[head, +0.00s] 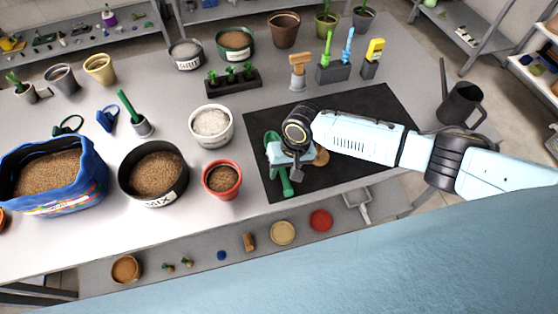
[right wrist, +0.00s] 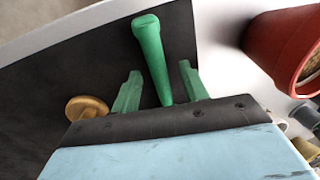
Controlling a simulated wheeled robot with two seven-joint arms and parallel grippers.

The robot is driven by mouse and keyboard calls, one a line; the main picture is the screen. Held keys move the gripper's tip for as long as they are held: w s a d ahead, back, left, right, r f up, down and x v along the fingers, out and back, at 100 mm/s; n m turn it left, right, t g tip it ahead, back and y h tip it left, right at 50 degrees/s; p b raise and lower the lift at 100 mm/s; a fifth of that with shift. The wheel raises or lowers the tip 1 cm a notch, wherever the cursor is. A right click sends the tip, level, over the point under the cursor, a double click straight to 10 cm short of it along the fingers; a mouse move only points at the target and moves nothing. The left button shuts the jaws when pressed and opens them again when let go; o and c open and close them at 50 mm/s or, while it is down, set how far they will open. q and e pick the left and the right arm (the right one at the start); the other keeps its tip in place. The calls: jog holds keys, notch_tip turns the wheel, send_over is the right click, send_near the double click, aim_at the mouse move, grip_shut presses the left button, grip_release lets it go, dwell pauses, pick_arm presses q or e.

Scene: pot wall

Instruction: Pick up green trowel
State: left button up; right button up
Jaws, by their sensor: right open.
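The green trowel (head: 286,182) lies on the black mat (head: 370,108), with its handle pointing toward the front edge of the table. My right gripper (head: 284,163) is over the trowel and hides its middle. In the right wrist view, the trowel's green handle (right wrist: 150,50) runs between the two spread fingers of my right gripper (right wrist: 160,85). There is a gap on both sides of the handle, so the gripper is open. I cannot tell how far above the mat the fingers are. My left gripper is not in view.
A red pot (head: 222,180) of soil stands just left of the mat; it also shows in the right wrist view (right wrist: 280,45). A round wooden piece (right wrist: 86,107) lies close to the fingers. A white pot (head: 211,127) and black mix pot (head: 153,175) stand further left.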

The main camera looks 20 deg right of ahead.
jog(key=shift+c, duration=0.4)
grip_shut()
notch_tip(320, 180, up, 10)
jog(key=shift+p, duration=0.3)
jog(key=c, duration=0.7)
grip_release()
grip_shut()
